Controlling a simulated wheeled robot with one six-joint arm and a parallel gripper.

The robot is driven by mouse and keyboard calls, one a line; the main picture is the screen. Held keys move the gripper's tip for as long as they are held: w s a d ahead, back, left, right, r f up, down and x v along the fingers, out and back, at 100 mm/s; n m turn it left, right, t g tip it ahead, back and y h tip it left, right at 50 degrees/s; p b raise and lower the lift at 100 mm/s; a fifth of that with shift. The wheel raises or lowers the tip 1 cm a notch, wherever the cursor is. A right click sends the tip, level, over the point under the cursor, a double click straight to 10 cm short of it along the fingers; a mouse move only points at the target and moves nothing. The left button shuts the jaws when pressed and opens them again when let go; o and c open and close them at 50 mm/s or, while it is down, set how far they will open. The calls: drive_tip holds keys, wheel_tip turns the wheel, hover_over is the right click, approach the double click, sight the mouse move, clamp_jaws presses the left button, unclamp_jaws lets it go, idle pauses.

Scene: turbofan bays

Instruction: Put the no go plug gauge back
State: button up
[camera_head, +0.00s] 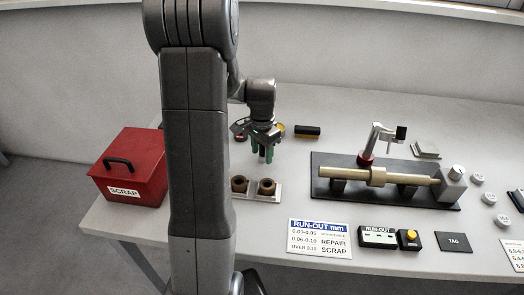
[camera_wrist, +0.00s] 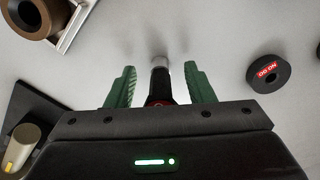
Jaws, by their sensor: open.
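My gripper (camera_head: 267,154) is open, with green fingers pointing down above the table behind the bushing plate; it also shows in the wrist view (camera_wrist: 160,84). Between its fingers in the wrist view is a dark plug gauge (camera_wrist: 160,85) with a metal tip and a red band near the palm, probably the no go gauge. Gaps show on both sides of it, so the fingers do not grip it. To its right is a round black holder (camera_wrist: 267,73) with a red label, upside down, reading NO GO. The gauge is hidden or too small to tell in the head view.
Two brown bushings (camera_head: 239,184) sit on a pale plate (camera_head: 254,197) in front of my gripper. A black block (camera_head: 307,131) lies behind right. A shaft fixture (camera_head: 385,185) stands right, a red scrap box (camera_head: 130,168) left. Bare table lies between the bushings and the fixture.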

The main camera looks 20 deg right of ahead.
wheel_tip(320, 180, up, 12)
drive_tip(key=shift+r, duration=0.15)
idle(0.3)
idle(1.3)
